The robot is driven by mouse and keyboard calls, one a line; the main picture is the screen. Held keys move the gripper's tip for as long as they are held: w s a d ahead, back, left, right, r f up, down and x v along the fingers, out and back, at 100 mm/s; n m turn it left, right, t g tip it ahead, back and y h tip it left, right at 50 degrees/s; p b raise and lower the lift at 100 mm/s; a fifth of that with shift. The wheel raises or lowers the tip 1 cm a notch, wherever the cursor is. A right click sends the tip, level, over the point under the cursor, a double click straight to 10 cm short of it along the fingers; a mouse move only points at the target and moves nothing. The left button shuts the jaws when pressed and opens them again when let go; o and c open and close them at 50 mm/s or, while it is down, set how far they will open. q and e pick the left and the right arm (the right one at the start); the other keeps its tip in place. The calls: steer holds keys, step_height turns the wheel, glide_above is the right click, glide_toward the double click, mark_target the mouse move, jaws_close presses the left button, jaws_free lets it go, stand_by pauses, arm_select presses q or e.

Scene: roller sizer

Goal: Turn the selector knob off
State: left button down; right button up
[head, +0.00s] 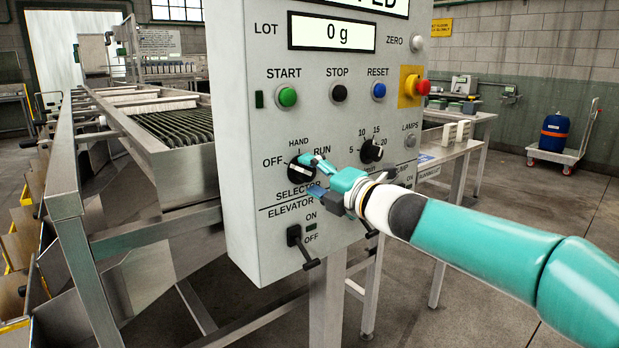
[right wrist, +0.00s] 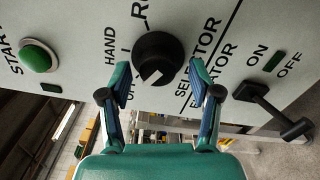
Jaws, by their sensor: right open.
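The selector knob (head: 300,169) is black and round, on the front of the grey control panel (head: 255,215), with OFF at its left, HAND above and RUN at its upper right. In the right wrist view the knob (right wrist: 158,57) has a pale pointer mark on its lower side; part of the OFF label is hidden by a finger. My right gripper (head: 316,176) is open at the knob, coming from the right. In the wrist view its fingertips (right wrist: 160,72) stand on either side of the knob, with gaps visible. My left gripper is not in view.
Close by are the black timer knob (head: 372,151), the elevator lever (head: 300,243), the green start button (head: 288,97) and the red emergency stop (head: 418,87). A steel roller machine (head: 150,150) stands left of the panel. Floor at the right is mostly open.

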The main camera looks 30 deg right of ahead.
steer(key=s, duration=1.1)
steer(key=shift+d, duration=0.4)
steer(key=shift+f, duration=0.1)
